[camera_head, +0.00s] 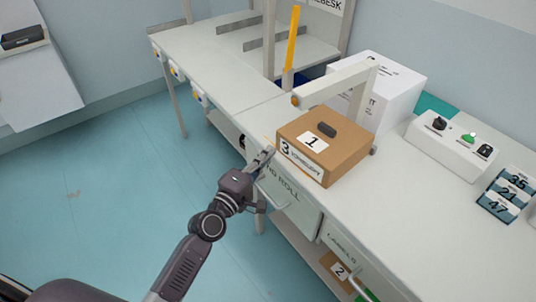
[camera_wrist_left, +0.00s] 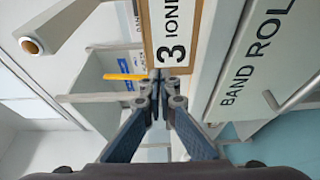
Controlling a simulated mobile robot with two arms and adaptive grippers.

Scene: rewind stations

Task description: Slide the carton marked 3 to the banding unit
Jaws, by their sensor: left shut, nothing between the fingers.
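The brown carton (camera_head: 345,160) stands on the white bench; its front label reads 3 with small lettering, and a label on top reads 1. A dark block lies on its top. In the left wrist view the carton (camera_wrist_left: 151,40) fills the top middle. The white banding unit (camera_head: 398,82), its lettering partly hidden, stands behind the carton, with a pale arch (camera_head: 335,86) beside the carton's back left. My left gripper (camera_head: 268,154) is shut and empty at the carton's left front corner; its fingertips (camera_wrist_left: 158,78) are close to the carton, contact unclear. My right gripper is out of view.
A white control box (camera_head: 450,148) with knobs and a green button stands right of the carton. Number tags (camera_head: 508,194) lie farther right. Drawers (camera_head: 290,203) with handles face the front. A yellow post (camera_head: 293,38) rises behind. The bench left of the carton is mostly clear.

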